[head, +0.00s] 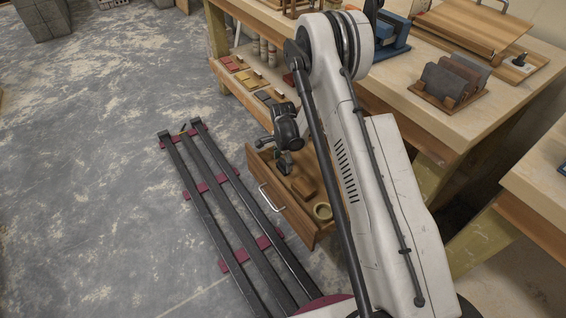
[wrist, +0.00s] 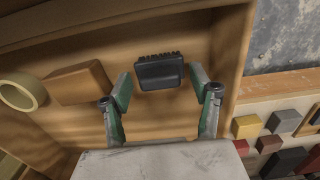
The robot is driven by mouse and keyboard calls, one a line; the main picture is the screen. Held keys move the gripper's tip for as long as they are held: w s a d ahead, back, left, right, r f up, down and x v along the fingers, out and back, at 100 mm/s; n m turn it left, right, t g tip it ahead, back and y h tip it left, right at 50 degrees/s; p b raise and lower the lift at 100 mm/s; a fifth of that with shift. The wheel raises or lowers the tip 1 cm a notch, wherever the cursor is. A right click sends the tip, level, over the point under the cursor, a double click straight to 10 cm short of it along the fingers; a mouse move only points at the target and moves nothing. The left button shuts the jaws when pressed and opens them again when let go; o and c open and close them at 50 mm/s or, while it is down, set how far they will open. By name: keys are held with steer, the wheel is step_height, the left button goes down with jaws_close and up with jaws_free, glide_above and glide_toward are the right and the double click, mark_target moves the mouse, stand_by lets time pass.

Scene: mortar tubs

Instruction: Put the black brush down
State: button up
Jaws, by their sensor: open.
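The black brush (wrist: 159,72) lies on the wooden floor of an open drawer (wrist: 205,25), in the wrist view. It lies just beyond and between the fingertips of my gripper (wrist: 160,92). The two green-grey fingers stand apart, with gaps on both sides of the brush. My gripper is open and holds nothing. In the head view my gripper (head: 283,162) hangs over the drawer (head: 290,212), and I cannot make out the brush there.
A brown block (wrist: 78,84) and a tan tape roll (wrist: 22,92) lie in the same drawer, left of the brush. The drawer walls enclose this space. Several coloured blocks (head: 233,63) sit on the bench's lower shelf. Dark rails (head: 215,200) lie on the floor beside the drawer.

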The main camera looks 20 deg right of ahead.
step_height(320, 180, up, 12)
steer(key=p, duration=0.3)
step_height(320, 180, up, 14)
steer(key=n+t, duration=0.1)
steer(key=n, duration=0.2)
glide_above(283, 161)
steer(key=s, duration=0.4)
steer(key=s+r+n+t, duration=0.25)
steer(key=s+r, duration=0.55)
steer(key=r, duration=0.6)
steer(key=s+r+n+t, duration=0.2)
steer(key=s+r+n, duration=0.1)
steer(key=s, duration=0.9)
steer(key=s+r+n+t, duration=0.1)
steer(key=s+r+n, duration=0.2)
steer(key=s, duration=0.8)
steer(key=n, duration=0.2)
steer(key=shift+s+r+n+t, duration=0.35)
step_height(283, 161, up, 14)
steer(key=p, duration=1.4)
steer(key=shift+p, duration=0.35)
